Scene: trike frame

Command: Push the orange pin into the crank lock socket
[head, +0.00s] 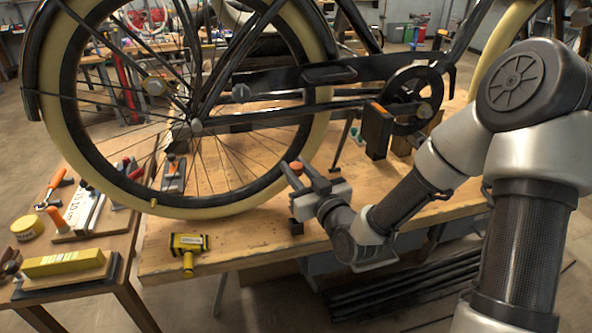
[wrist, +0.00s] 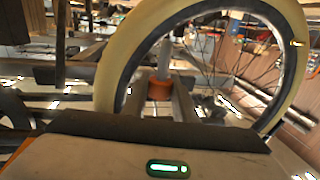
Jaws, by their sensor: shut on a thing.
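My gripper (head: 292,166) is shut on the orange pin (head: 296,169), in front of the rear wheel's lower right side and above the workbench. In the wrist view the orange head of the pin (wrist: 159,89) sits between my two fingers (wrist: 161,98), and a pale grey shaft extends from it. The crank (head: 408,98) is to the right of my gripper, apart from the pin. A dark upright block (head: 377,131) with a bit of orange at its top stands beside the crank. I cannot make out the lock socket's opening.
The cream-tyred rear wheel (head: 316,118) is close behind my gripper. A yellow-and-black tool (head: 188,248) lies at the workbench's front left. A side table at left holds a yellow block (head: 64,263), a yellow tin (head: 27,228) and an orange-handled tool (head: 54,218).

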